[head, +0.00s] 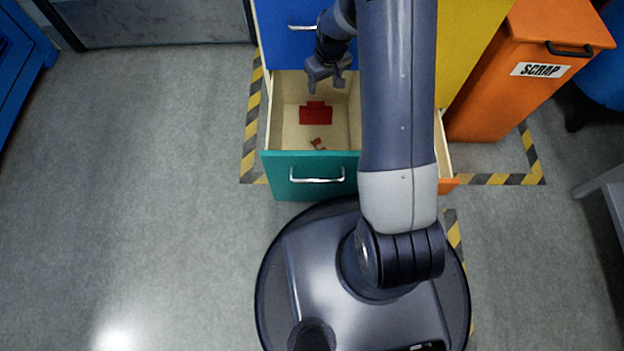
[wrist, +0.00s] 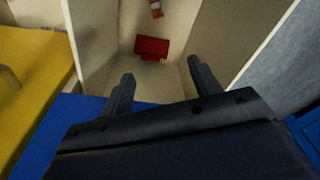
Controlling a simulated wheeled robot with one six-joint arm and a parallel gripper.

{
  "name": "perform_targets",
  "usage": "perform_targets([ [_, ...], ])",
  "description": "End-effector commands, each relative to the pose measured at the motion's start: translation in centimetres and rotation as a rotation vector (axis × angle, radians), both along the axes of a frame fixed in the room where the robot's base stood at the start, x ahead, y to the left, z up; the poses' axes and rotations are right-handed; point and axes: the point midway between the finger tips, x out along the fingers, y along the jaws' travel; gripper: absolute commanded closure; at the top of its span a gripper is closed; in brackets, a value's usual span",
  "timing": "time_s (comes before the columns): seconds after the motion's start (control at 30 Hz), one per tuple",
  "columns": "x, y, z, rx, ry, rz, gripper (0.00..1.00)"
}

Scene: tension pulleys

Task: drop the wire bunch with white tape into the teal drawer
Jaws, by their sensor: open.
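The teal drawer (head: 290,187) stands pulled open, its pale inside facing up. In it lie a red block-like piece (head: 316,115), towards the back, and a small red-orange bundle with a whitish band (head: 318,144), nearer the front. The bundle looks like the wire bunch with white tape, but it is too small to be sure. Both also show in the wrist view, the red piece (wrist: 152,47) in the middle and the bundle (wrist: 156,9) at the top edge. My gripper (head: 326,86) is open and empty, above the back of the drawer; its spread fingers (wrist: 160,72) touch neither piece.
A blue drawer front (head: 285,35) is behind my gripper, with a yellow front (head: 466,45) to its right. An orange drawer (head: 448,185) is partly open right of my arm. An orange SCRAP bin (head: 500,100) stands at right. The floor at left is clear.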

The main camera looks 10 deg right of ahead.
Motion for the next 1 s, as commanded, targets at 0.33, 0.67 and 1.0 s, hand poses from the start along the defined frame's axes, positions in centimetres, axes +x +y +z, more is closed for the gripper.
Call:
perform_targets([
  [0.33, -0.2, 0.4, 5.1, 0.0, 0.0, -0.001, 0.41],
  [0.67, -0.1, 0.5, 6.2, 0.0, -0.007, -0.002, 0.41],
  [1.0, 0.1, 0.5, 6.3, -0.001, -0.013, -0.003, 0.41],
])
